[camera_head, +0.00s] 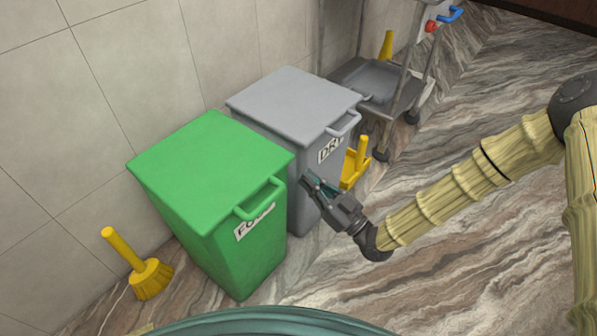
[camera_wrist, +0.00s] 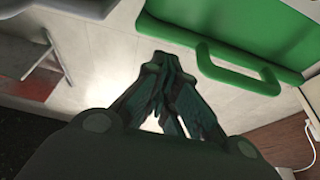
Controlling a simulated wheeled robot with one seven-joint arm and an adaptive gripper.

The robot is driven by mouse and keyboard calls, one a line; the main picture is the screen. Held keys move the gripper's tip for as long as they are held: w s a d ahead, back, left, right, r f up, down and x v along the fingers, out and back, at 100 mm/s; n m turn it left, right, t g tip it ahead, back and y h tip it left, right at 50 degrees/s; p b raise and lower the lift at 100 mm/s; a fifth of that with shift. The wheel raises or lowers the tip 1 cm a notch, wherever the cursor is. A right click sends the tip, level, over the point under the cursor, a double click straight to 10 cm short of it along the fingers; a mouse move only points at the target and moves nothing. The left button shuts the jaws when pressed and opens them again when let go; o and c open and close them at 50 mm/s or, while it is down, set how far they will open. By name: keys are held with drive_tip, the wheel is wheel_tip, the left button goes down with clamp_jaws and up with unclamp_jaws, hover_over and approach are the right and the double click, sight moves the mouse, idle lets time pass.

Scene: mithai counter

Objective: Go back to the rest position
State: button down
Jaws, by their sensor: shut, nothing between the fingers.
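My gripper (camera_head: 312,183) is in the middle of the head view, in front of the two bins. Its fingers are shut and hold nothing. In the wrist view my gripper (camera_wrist: 165,65) shows with its fingertips together. The arm reaches in from the right edge of the head view, bent at the elbow. Behind the fingers stand a green bin (camera_head: 205,175) with a lid and handle and a grey bin (camera_head: 290,100) labelled with letters that begin "DR". Both lids are down. The green handle (camera_wrist: 240,75) appears beyond the fingertips in the wrist view. I cannot tell the exact gap.
A yellow brush (camera_head: 148,278) stands left of the green bin. A yellow object (camera_head: 354,165) is right of the grey bin. A grey trolley (camera_head: 385,85) stands at the back. The marbled floor (camera_head: 460,260) is clear at right. A teal rounded edge (camera_head: 260,322) fills the bottom.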

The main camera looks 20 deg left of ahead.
drive_tip(key=s+d+f+m+h, duration=0.35)
drive_tip(key=d+f+h, duration=0.25)
drive_tip(key=d+f, duration=0.45)
drive_tip(key=s+d+f+m+h, duration=0.2)
drive_tip(key=d+f+m+h, duration=0.5)
drive_tip(key=f, duration=0.6)
drive_tip(key=s+d+f+m+g+h, duration=0.3)
drive_tip(key=s+d+h, duration=0.1)
drive_tip(key=s+d, duration=0.75)
drive_tip(key=s+d+f+m+g+h, duration=0.25)
drive_tip(key=s+d+h, duration=0.25)
drive_tip(key=s+d, duration=0.7)
drive_tip(key=w+d+r+p, duration=0.1)
drive_tip(key=r+p, duration=1.3)
drive_tip(key=w+d+r+p, duration=0.1)
drive_tip(key=w+r+p, duration=0.1)
drive_tip(key=r+p, duration=1.2)
drive_tip(key=shift+w+d+p, duration=0.2)
drive_tip(key=shift+w+p, duration=0.1)
drive_tip(key=shift+p, duration=0.1)
